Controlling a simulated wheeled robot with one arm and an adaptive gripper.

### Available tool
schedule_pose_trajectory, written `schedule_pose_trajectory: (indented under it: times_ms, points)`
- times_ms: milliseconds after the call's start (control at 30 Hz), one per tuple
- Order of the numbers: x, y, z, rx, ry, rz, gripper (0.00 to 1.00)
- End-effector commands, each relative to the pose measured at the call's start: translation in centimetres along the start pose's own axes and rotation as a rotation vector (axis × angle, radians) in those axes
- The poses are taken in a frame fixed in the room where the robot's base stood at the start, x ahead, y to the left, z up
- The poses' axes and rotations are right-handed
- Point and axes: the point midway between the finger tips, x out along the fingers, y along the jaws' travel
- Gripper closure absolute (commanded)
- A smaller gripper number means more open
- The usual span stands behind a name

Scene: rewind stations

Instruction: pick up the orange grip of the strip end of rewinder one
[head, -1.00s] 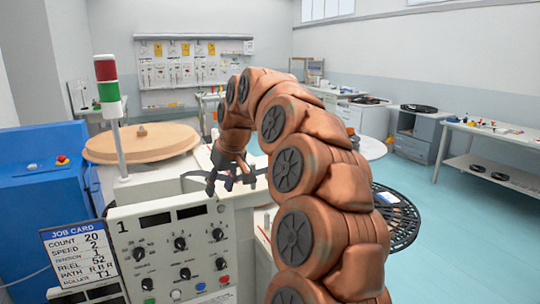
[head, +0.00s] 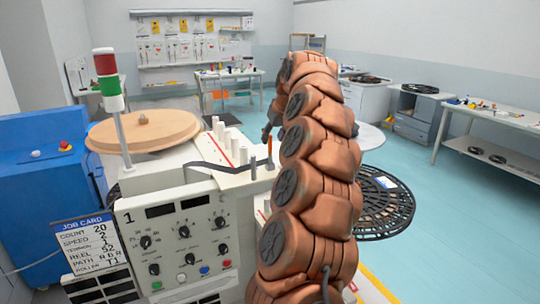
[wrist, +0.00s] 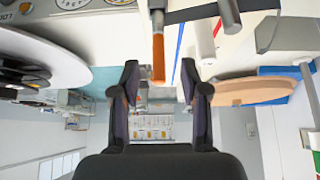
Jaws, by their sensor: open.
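Rewinder one (head: 190,250) is the white machine marked 1. A dark strip (head: 225,167) runs across its top toward the right edge. The orange grip (head: 269,146) stands out as a small upright orange piece there, beside my arm. In the wrist view the orange grip (wrist: 158,60) lies between the two dark fingers of my gripper (wrist: 160,75), near their tips, with a gap on both sides. My gripper is open and holds nothing. The head view mostly hides it behind my arm. I cannot tell the exact depth between fingertips and grip.
White pegs (head: 227,138) stand on the machine's top beside a large tan disc (head: 145,135). A signal light (head: 108,80) rises at the left, by a blue cabinet (head: 45,190). A black reel (head: 385,205) is at the right. Open floor lies beyond it.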

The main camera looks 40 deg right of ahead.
Motion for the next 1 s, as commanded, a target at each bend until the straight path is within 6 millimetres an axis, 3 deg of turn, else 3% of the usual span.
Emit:
schedule_pose_trajectory:
  times_ms: [400,633,1000]
  points:
    - [4.6,0.1,-0.4,0.0,-0.002,-0.001,0.55]
    - [5.0,0.1,-0.4,0.0,0.0,-0.001,0.55]
    - [4.9,0.1,-0.4,0.0,0.0,-0.001,0.93]
